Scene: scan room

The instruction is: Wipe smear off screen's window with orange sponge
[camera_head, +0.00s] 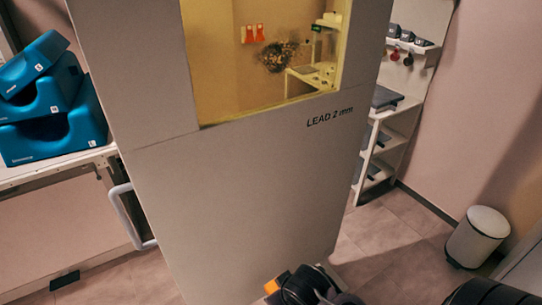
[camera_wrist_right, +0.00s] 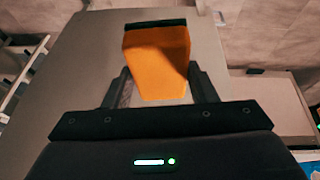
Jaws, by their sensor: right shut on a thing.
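The tall grey lead screen (camera_head: 235,190) stands upright in front of me, marked "LEAD 2 mm". Its yellowish window (camera_head: 222,70) is in the upper part, cut off by the top of the head view. A dark brown, speckled smear (camera_head: 276,57) shows on the window, right of its middle. My right gripper (camera_wrist_right: 158,78) is shut on the orange sponge (camera_wrist_right: 157,50), which has a dark strip at its far end. In the head view the sponge (camera_head: 272,286) is low at the bottom edge, well below the window, mostly hidden by my gripper. My left gripper is out of view.
A white side handle (camera_head: 130,216) sticks out at the screen's left edge. Blue foam supports (camera_head: 50,115) lie on a table (camera_head: 60,172) at left. White shelving (camera_head: 392,150) stands behind the screen at right. A bin (camera_head: 477,238) stands on the floor at right.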

